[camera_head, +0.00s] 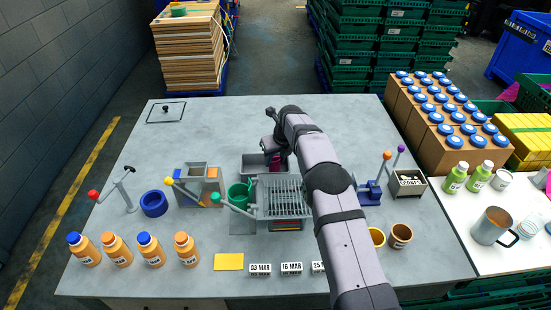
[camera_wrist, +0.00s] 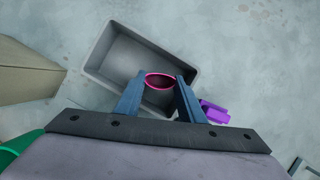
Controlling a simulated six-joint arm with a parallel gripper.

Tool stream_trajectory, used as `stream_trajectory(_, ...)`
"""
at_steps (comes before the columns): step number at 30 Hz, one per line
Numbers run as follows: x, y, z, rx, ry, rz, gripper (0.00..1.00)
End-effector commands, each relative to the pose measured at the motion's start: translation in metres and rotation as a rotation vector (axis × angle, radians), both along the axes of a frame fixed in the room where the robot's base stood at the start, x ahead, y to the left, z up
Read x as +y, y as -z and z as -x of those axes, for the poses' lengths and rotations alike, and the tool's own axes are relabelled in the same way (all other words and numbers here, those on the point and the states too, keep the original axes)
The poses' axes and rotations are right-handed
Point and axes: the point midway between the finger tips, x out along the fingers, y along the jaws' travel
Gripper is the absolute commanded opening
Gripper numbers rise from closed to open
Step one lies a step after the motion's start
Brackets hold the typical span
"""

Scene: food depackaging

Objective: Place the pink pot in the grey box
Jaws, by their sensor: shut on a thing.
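The pink pot (camera_wrist: 160,80) is between the two fingers of my gripper (camera_wrist: 160,84) in the wrist view. Its round rim faces the camera. The grey box (camera_wrist: 105,62) is an open rectangular tray beneath it, and the pot appears over the box's opening. I cannot tell whether the pot touches the box floor. In the head view the pot (camera_head: 279,164) shows as a small pink patch under my gripper (camera_head: 276,158), at the grey box (camera_head: 249,172). My arm hides the area to the right of it.
A purple object (camera_wrist: 214,112) lies beside the box in the wrist view. A lever press (camera_head: 197,185) stands to the left. The table behind the box is clear.

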Motion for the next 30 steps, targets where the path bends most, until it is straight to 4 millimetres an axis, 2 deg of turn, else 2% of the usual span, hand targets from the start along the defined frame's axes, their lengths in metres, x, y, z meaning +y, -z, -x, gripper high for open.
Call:
stream_trajectory(15,0.0001,0.0111,0.0,-0.001,0.0,0.0,0.06)
stream_trajectory(16,0.0,0.0111,0.0002,0.0,0.0,0.0,0.4)
stream_trajectory(17,0.0,0.0107,0.0001,0.0,0.0,0.0,0.43)
stream_trajectory(30,-0.0003,0.0057,0.0005,-0.001,0.0,0.0,0.43)
